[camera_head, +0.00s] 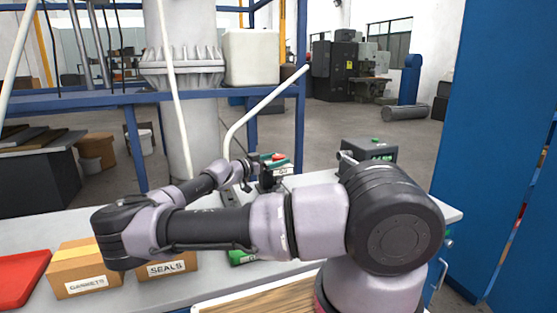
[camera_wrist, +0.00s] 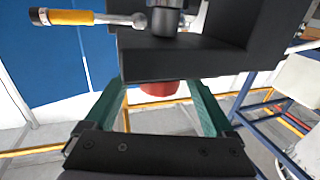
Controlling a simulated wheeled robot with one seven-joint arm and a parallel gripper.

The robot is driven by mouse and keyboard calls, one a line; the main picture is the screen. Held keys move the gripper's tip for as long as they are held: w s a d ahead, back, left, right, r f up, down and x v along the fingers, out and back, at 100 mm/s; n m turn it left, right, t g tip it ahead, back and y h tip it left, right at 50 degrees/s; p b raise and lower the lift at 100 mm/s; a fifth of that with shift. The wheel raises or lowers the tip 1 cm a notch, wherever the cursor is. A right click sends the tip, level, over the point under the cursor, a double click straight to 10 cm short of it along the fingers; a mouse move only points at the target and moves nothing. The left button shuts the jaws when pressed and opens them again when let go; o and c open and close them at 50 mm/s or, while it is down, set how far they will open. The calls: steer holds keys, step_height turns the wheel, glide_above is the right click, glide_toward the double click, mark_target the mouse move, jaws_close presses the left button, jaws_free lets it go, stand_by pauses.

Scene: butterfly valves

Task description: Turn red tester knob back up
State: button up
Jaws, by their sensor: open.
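The red knob (camera_wrist: 160,89) shows in the wrist view below a dark block (camera_wrist: 185,62), which hides its upper part. My gripper (camera_wrist: 156,97) is open, with one teal finger on each side of the red knob. Gaps show between the knob and both fingers; I cannot tell whether the fingertips reach it in depth. In the head view, a small red and green patch (camera_head: 274,159) shows at the end of my arm, over the bench. The arm hides much of that spot, and the knob cannot be told apart there.
A grey box with a green display (camera_head: 370,153) stands on the bench (camera_head: 60,228) at the right. Boxes marked gaskets (camera_head: 80,270) and seals (camera_head: 168,267) and a red tray (camera_head: 20,278) are at the front left. A yellow-handled tool (camera_wrist: 70,17) shows in the wrist view.

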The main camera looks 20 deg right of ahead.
steer(key=shift+w+d, duration=0.15)
steer(key=shift+d, duration=0.45)
steer(key=c, duration=1.4)
steer(key=shift+n+t, duration=0.3)
steer(key=shift+t, duration=0.1)
